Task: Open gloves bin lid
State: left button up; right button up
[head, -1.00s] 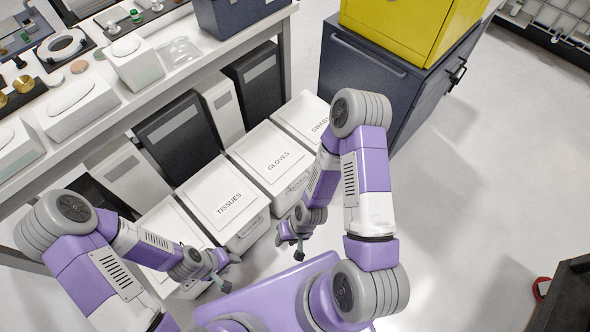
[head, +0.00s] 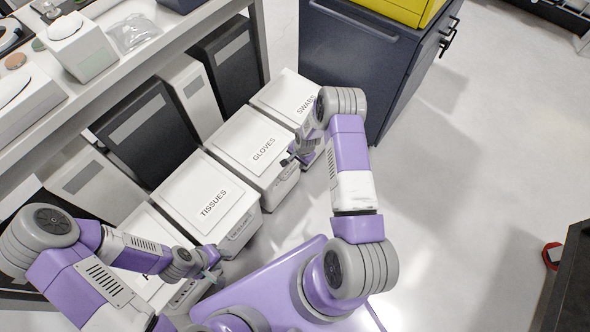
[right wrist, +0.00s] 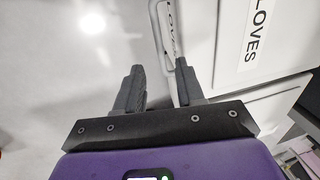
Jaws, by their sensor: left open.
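The white gloves bin (head: 250,150) stands in the floor row between the tissues and swabs bins. Its lid, labelled GLOVES, is shut. My right gripper (head: 293,158) is at the bin's front right edge, partly hidden by my forearm. In the right wrist view my right gripper (right wrist: 158,90) has its fingers apart, with nothing clearly held. The gloves lid (right wrist: 250,70) fills the right of that view, and the bin's front edge runs down to beside the right finger. I cannot tell whether they touch. My left gripper (head: 214,268) is open and empty in front of the tissues bin.
The tissues bin (head: 208,200) is nearer and the swabs bin (head: 290,98) farther in the row. Dark and white bins stand behind, under a bench (head: 110,60). A dark cabinet (head: 350,70) stands beyond.

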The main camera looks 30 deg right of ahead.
aim_at(294, 169)
jog(key=f, duration=0.2)
jog(key=f+b, duration=0.1)
jog(key=f, duration=0.1)
jog(key=w+f+b, duration=0.1)
jog(key=f, duration=0.1)
jog(key=shift+a+f, duration=0.3)
grip_shut()
